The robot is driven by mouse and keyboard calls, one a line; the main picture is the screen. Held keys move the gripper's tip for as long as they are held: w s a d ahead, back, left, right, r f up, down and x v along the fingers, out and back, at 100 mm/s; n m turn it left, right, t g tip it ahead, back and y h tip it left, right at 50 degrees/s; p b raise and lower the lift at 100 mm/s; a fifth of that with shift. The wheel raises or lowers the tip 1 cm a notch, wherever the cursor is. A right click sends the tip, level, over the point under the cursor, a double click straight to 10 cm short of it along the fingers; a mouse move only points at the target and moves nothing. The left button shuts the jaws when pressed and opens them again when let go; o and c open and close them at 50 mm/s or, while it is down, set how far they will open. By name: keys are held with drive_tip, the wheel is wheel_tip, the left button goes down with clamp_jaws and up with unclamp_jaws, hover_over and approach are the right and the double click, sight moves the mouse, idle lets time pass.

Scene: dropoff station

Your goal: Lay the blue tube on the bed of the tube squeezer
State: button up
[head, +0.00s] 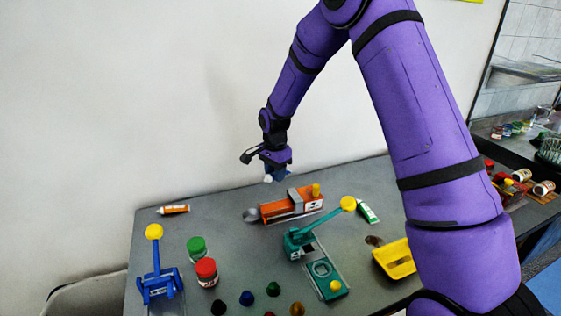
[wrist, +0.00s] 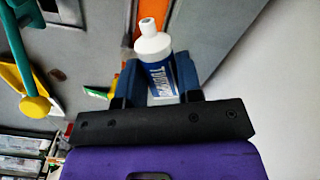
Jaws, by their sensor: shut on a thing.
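My gripper (head: 277,166) is shut on the blue tube, which is white with a blue label and a white cap in the wrist view (wrist: 160,76). The gripper's blue fingers (wrist: 158,82) hold it from both sides, cap end sticking out. In the head view only the tube's white cap (head: 268,178) shows clearly. The gripper is in the air above the back of the table. An orange device with a grey block and yellow knob (head: 272,211), apparently the tube squeezer, stands below it. Part of its orange body (wrist: 154,18) shows beyond the cap in the wrist view.
A green lever press (head: 298,244) stands in front of the orange device. A green-and-white tube (head: 367,212) and a yellow tray (head: 396,258) are to the right. An orange tube (head: 173,209), blue lever device (head: 158,284) and jars (head: 206,271) are to the left.

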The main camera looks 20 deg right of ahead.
sight(271, 207)
drive_tip(key=f+m, duration=0.1)
drive_tip(key=s+a+f+m, duration=0.1)
drive_tip(key=m, duration=0.1)
drive_tip(key=a+f+m, duration=0.1)
drive_tip(key=m, duration=0.1)
drive_tip(key=shift+s+a+f, duration=0.15)
drive_tip(key=shift+f, duration=3.3)
drive_tip(key=o, duration=0.8)
drive_tip(key=shift+c, duration=0.2)
drive_tip(key=shift+r, duration=3.5)
drive_tip(key=shift+r, duration=0.1)
